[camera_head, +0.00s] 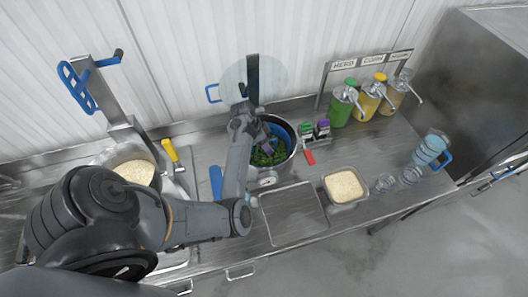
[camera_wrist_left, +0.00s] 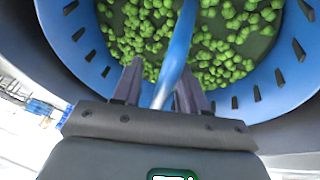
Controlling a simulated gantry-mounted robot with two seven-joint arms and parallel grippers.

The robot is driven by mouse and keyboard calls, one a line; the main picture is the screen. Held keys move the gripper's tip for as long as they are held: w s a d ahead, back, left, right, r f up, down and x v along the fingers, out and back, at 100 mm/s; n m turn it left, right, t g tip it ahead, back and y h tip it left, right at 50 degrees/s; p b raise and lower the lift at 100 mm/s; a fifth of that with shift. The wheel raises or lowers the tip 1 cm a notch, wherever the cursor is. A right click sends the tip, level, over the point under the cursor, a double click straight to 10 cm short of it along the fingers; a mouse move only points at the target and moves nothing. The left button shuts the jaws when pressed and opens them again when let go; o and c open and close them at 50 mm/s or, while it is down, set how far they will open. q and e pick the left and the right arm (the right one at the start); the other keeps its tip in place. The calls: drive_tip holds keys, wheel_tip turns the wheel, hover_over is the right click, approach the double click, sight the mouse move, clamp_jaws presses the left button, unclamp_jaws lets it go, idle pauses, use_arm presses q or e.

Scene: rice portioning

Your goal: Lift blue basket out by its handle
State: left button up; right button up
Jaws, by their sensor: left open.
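The blue basket (camera_head: 284,153) sits inside a round metal pot (camera_head: 294,147) on the counter, with green vegetable pieces (camera_head: 268,157) in it. In the left wrist view the slotted blue basket wall (camera_wrist_left: 75,35) curves around the green pieces (camera_wrist_left: 225,45). A blue handle bar (camera_wrist_left: 178,50) runs down between my left gripper's (camera_wrist_left: 160,82) two fingers, which are open on either side of it. I cannot tell whether either finger touches the bar. In the head view my left gripper (camera_head: 265,138) reaches down into the pot and hides part of the basket. My right gripper is not in view.
A pot of rice (camera_head: 136,171) stands left, near a yellow-handled tool (camera_head: 170,150). A rice tray (camera_head: 345,186) is at right. Green and purple-topped containers (camera_head: 314,130) stand close right of the pot. Sauce pumps (camera_head: 370,104) and clear cups (camera_head: 411,174) are farther right.

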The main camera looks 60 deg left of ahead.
use_arm(q)
clamp_jaws()
idle(1.4)
